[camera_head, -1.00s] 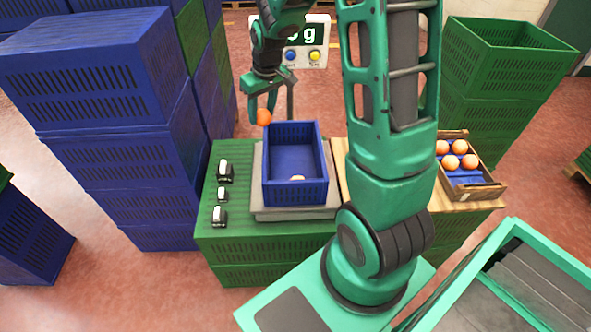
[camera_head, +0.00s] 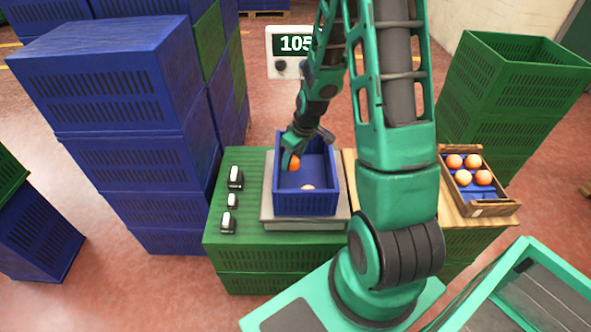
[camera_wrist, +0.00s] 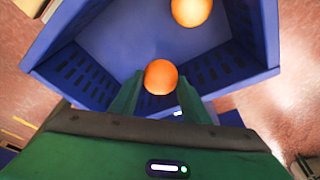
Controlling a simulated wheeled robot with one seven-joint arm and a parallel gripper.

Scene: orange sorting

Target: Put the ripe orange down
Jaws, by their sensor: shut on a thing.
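My gripper (camera_head: 292,160) is shut on a deep-orange ripe orange (camera_head: 295,163), low inside the blue crate (camera_head: 305,204) on the scale. In the wrist view the held orange (camera_wrist: 160,77) sits between the two green fingers. A second, paler orange (camera_head: 307,188) lies on the crate floor nearer the front wall. It also shows at the top of the wrist view (camera_wrist: 191,10), apart from the held one. Whether the held orange touches the crate floor I cannot tell.
The crate stands on a grey scale (camera_head: 268,215) with a display (camera_head: 292,44) behind. A wooden box (camera_head: 491,205) with several oranges is at the right. Tall blue crates (camera_head: 110,110) rise at the left.

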